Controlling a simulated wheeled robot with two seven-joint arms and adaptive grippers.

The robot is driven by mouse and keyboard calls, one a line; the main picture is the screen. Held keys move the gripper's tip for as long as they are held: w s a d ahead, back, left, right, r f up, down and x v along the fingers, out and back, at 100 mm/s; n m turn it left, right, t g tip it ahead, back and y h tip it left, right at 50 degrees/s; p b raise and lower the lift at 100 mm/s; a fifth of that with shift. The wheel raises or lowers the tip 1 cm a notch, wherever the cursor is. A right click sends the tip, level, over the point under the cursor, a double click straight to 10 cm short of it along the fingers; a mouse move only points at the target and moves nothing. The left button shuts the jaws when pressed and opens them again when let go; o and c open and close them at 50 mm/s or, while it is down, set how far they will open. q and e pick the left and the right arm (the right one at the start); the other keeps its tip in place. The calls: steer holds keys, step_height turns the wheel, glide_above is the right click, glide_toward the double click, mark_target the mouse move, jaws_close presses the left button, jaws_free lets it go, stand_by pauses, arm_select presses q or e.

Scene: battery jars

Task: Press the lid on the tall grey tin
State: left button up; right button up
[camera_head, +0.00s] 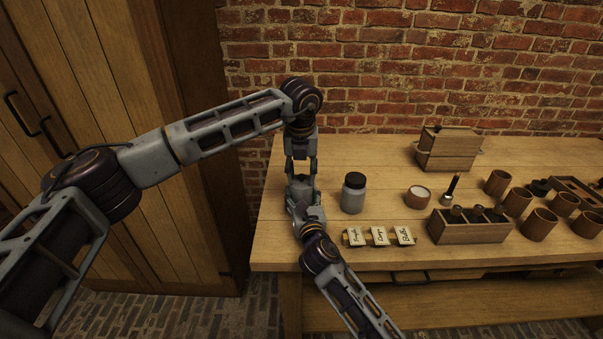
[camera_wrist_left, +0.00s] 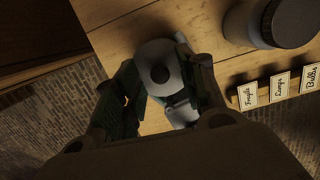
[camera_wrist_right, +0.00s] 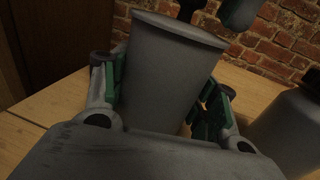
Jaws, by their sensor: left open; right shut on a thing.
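The tall grey tin (camera_wrist_right: 168,75) stands in the right wrist view, widening slightly towards its top edge. My right gripper (camera_wrist_right: 162,92) is shut on its sides. In the left wrist view a round grey lid (camera_wrist_left: 150,55) with a dark round knob (camera_wrist_left: 160,74) lies directly below my left gripper (camera_wrist_left: 158,80). The lid appears to be on the tin's top; I cannot tell how far down it sits. My left gripper is open, its fingers on either side of the lid. In the head view it points down (camera_head: 301,176) above my right gripper, and the arms largely hide the tin.
A grey jar with a black cap (camera_head: 353,194) stands close to the right. Label cards (camera_head: 379,236), a small white-topped pot (camera_head: 418,197), a wooden rack (camera_head: 470,232) and several wooden cups (camera_head: 539,224) are farther right. The table's left edge is near the grippers.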

arm_select(q)
step_height(320, 180, up, 11)
steer(key=s, duration=0.2)
steer(key=shift+r, duration=0.15)
stand_by(0.3)
arm_select(e)
steer(key=o, duration=1.5)
arm_select(q)
steer(key=shift+a, duration=0.1)
arm_select(e)
steer(key=shift+s, duration=0.15)
steer(key=shift+s+d, duration=0.25)
steer(key=shift+s, duration=0.95)
steer(key=shift+s+d, duration=0.2)
steer(key=shift+s, duration=0.95)
steer(key=shift+s+d, duration=0.25)
steer(key=shift+s, duration=0.95)
steer(key=shift+s, duration=0.1)
